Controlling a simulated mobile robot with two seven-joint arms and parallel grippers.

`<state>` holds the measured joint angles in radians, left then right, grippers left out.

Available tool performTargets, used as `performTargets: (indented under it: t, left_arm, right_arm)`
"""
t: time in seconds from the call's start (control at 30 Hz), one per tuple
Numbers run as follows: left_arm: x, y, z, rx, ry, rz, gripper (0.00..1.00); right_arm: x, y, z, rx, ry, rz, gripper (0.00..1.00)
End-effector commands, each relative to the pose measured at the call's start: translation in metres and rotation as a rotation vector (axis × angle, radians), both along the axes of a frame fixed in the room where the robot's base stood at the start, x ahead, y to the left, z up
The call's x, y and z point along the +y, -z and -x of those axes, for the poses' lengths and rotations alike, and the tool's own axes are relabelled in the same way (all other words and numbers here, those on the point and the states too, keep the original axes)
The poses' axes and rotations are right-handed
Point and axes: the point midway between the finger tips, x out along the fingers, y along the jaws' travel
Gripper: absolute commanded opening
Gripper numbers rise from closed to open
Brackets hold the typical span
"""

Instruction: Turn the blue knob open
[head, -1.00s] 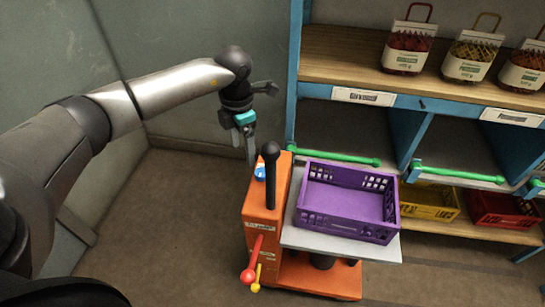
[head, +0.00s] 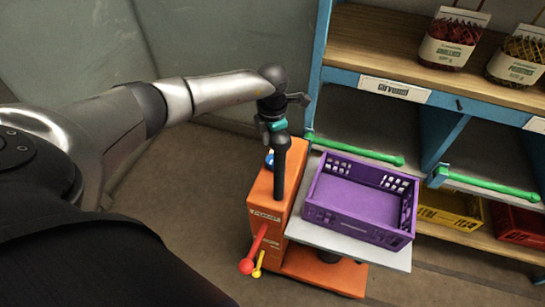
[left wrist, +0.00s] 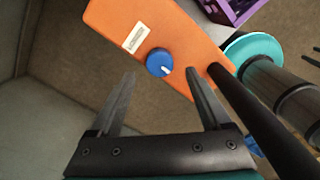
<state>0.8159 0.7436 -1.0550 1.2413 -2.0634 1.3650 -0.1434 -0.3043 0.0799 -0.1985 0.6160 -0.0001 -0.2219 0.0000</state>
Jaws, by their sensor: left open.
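The blue knob (left wrist: 160,62) sits on the top face of the orange cabinet (left wrist: 110,22) in the left wrist view. A white mark on it points to the right of that picture. In the head view the knob (head: 269,159) is small and partly hidden behind the black lever. My left gripper (left wrist: 172,73) is open and empty. Its two fingers lie either side of the knob in the wrist view, with the knob just past the tips; I see no contact. In the head view the left gripper (head: 272,138) is above the knob, its fingers mostly hidden. My right gripper is not in view.
The black lever (head: 281,165) stands upright close beside the knob. A purple crate (head: 350,227) rests on a grey platform (head: 382,256) to the right. Red (head: 247,266) and yellow (head: 257,271) handles stick out in front. A blue-framed shelf (head: 318,65) stands behind.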

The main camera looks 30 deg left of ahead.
Motion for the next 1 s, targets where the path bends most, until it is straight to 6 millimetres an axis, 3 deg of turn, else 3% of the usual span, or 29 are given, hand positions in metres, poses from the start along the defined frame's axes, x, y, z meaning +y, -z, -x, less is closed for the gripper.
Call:
performTargets:
  t: [0.1, 0.23, 0.63, 1.0]
  left_arm:
    - [0.0, 0.023, 0.001, 0.002, 0.0, 0.0, 0.81]
    - [0.0, 0.037, 0.0, 0.001, -0.001, 0.001, 0.81]
    - [0.0, 0.044, 0.0, -0.001, 0.001, 0.001, 0.81]
    - [0.0, 0.043, 0.0, -0.001, 0.0, 0.001, 0.41]
  right_arm:
    - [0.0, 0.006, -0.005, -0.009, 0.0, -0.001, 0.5]
    - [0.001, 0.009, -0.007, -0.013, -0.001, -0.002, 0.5]
    - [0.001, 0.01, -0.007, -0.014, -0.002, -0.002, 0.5]
    - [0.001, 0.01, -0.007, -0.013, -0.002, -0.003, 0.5]
